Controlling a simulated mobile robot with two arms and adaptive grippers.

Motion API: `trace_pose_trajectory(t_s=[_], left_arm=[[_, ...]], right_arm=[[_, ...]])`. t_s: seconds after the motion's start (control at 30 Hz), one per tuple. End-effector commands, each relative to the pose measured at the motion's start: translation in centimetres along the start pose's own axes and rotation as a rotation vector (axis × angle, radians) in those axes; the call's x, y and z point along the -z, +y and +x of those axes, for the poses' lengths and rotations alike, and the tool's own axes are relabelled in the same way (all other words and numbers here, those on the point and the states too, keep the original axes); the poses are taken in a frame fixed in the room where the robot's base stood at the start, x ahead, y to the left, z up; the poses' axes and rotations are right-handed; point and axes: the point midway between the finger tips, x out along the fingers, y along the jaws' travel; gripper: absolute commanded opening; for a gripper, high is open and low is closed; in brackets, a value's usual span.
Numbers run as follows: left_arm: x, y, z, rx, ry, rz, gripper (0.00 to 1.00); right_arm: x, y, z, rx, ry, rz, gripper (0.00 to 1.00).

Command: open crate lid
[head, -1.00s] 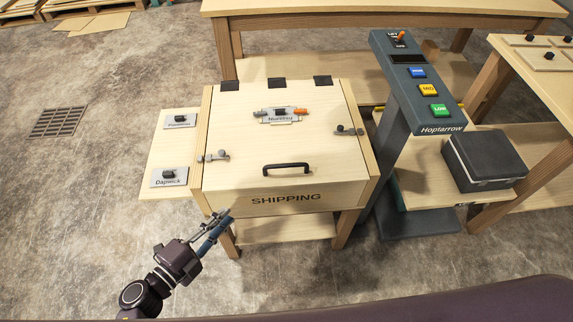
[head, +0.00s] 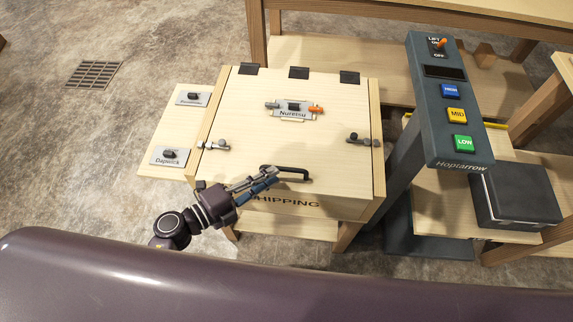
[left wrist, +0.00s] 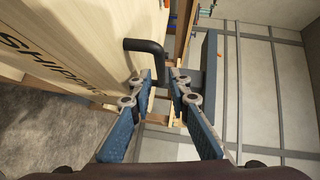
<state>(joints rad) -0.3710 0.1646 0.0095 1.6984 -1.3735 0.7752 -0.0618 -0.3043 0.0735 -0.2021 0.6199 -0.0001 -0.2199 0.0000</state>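The wooden crate (head: 378,175) has a flat, shut lid (head: 255,120) with SHIPPING printed on its front. A black bar handle (head: 291,169) sits near the lid's front edge. My left gripper (head: 275,178) is at the handle's left end in the head view and partly hides the print. In the left wrist view, the open fingers (left wrist: 163,76) point at the handle (left wrist: 150,52), whose bent end lies close by the fingertips. I cannot tell whether they touch. My right gripper is not in view.
Small latches sit at the lid's left (head: 212,146) and right (head: 362,140). A Nuretsu plate (head: 295,114) with an orange-tipped lever is on the lid. A grey Hoptarrow console (head: 440,125) stands to the right, beside a dark case (head: 518,195). A side shelf (head: 160,180) is left.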

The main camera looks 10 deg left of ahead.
Motion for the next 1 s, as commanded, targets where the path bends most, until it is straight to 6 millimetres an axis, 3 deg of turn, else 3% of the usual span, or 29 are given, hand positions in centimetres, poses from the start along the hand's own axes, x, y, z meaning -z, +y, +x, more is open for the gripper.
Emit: trace_pose_trajectory(t_s=[0.1, 0.33, 0.67, 0.8, 1.0], left_arm=[[-0.1, -0.2, 2.2, 0.003, -0.001, -0.001, 0.17], [0.0, -0.1, 4.7, 0.002, -0.001, -0.001, 0.17], [0.0, 0.0, 5.1, 0.0, -0.001, 0.001, 0.17], [0.0, 0.0, 5.1, 0.0, -0.001, 0.0, 0.02], [0.0, 0.0, 5.1, 0.0, -0.001, 0.0, 0.0]], right_arm=[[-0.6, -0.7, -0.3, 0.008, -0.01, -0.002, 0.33], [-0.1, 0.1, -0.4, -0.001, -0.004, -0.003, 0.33], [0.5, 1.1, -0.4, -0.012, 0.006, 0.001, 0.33], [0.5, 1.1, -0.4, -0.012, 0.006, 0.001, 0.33], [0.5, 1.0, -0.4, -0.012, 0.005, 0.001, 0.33]])
